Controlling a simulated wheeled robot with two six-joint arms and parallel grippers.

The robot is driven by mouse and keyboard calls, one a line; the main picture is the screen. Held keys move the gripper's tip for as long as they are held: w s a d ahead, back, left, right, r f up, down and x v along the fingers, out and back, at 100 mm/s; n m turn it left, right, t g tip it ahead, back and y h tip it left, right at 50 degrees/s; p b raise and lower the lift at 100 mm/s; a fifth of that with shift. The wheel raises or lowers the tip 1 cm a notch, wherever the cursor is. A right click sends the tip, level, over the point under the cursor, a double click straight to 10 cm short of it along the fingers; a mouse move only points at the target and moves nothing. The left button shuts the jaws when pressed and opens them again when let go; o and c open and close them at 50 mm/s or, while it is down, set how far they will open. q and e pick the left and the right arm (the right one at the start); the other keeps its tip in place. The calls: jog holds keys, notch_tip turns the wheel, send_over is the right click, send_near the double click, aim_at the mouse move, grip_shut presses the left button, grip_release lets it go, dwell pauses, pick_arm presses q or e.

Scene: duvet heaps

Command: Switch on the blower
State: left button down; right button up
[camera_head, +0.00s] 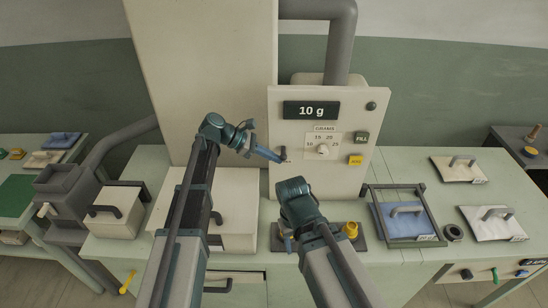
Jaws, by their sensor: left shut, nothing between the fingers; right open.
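A cream control panel (278,185) stands at the back of the bench with a dark display reading 10 g. It has a round dial (322,149) on a plate with numbers, a dark FILL button (362,138), a yellow button (355,160) and a small dark round knob (371,106) at the upper right. No blower is labelled in view. My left gripper (284,156) is shut and empty in front of the panel's left edge, left of the dial. My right gripper (289,242) is open, low near the bench, partly hidden by its own wrist.
A grey pipe (343,45) rises behind the panel. A wire frame (407,235) with a blue duvet piece (395,224) stands right of my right arm, beside a yellow knobbed item (350,230). A cream box (118,212) and grey hopper (65,190) stand left.

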pick_arm(q)
jog(key=shift+w+r+p, duration=0.1)
jog(key=shift+r+p, duration=0.2)
jog(key=shift+r, duration=0.05)
pick_arm(e)
jog(key=shift+r, duration=0.35)
pick_arm(q)
jog(key=shift+a+r, duration=0.1)
pick_arm(e)
jog(key=shift+r, duration=0.1)
